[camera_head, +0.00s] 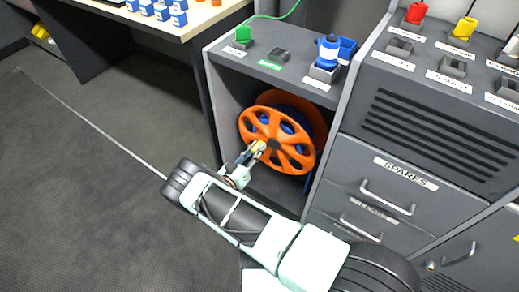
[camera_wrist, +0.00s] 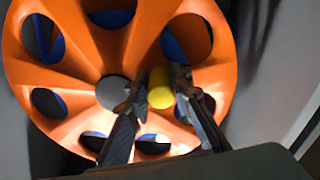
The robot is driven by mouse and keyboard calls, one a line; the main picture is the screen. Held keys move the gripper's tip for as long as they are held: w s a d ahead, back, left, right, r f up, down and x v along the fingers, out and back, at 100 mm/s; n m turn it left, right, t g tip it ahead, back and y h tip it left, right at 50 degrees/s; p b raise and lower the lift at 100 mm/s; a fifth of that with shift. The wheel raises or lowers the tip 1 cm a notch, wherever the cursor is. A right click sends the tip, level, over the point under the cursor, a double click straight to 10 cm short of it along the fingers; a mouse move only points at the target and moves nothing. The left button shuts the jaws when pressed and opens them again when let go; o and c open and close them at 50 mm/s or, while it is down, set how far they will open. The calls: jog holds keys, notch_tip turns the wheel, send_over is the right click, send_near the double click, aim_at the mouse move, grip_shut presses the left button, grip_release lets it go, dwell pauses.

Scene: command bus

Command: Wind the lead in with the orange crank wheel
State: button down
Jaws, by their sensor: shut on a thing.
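The orange crank wheel (camera_head: 266,143) is the face of a reel standing upright in an open grey cabinet bay. It has several round holes, and the blue lead shows behind them. The wheel fills much of the wrist view (camera_wrist: 85,50), with its dark hub at the middle. A yellow crank knob (camera_wrist: 160,92) stands out from the wheel, to the right of the hub in the wrist view. My gripper (camera_head: 250,156) is at the wheel's front, shut on this knob, with one dark finger on either side of it. Most of the lead is hidden behind the wheel.
The bay's side walls stand close on both sides of the wheel. Sockets with a green plug (camera_head: 243,34) and a blue plug (camera_head: 328,52) sit on the cabinet top (camera_head: 262,67). Drawers with metal handles (camera_head: 388,197) are at right. The floor (camera_head: 80,190) at left is clear.

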jog(key=shift+w+r, duration=0.1)
jog(key=c, duration=2)
grip_release()
jog(key=v, duration=1.2)
